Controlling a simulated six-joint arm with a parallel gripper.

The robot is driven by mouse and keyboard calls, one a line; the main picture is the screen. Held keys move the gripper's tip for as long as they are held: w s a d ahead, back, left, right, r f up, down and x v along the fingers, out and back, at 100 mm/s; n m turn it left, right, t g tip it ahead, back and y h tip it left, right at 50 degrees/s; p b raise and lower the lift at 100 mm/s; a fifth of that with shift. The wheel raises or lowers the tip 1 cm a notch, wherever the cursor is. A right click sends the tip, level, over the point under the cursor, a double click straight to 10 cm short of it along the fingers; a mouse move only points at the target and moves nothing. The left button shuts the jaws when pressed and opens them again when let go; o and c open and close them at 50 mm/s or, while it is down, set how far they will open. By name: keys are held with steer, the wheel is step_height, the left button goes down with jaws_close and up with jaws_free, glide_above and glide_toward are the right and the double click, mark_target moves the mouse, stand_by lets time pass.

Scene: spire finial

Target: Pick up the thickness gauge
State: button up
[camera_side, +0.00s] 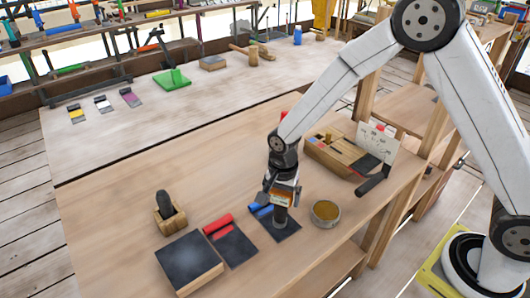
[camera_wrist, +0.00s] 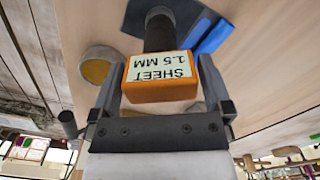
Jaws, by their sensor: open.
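An orange block with a white label reading "SHEET 1.5 MM" (camera_wrist: 160,80), which I take to be the thickness gauge, sits between the fingers of my gripper (camera_wrist: 161,76) in the wrist view. The fingers stand on both sides of it, close to its sides; I cannot tell whether they touch. A dark cylinder (camera_wrist: 159,29) shows just beyond the block. In the side view my gripper (camera_side: 283,190) is above a dark mat (camera_side: 291,228), with the orange and white block (camera_side: 284,198) at its fingers and the dark cylinder (camera_side: 280,216) below.
A blue roll (camera_side: 260,210) lies at the mat's back edge, and a round tin (camera_side: 325,212) is to its right. A red roll with a dark sheet (camera_side: 234,247), a dark-topped block (camera_side: 188,262) and a wooden holder (camera_side: 170,218) stand left. A wooden box (camera_side: 335,158) is behind right.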

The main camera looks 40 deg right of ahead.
steer(key=shift+f, duration=0.9)
steer(key=c, duration=1.3)
steer(key=shift+r, duration=0.2)
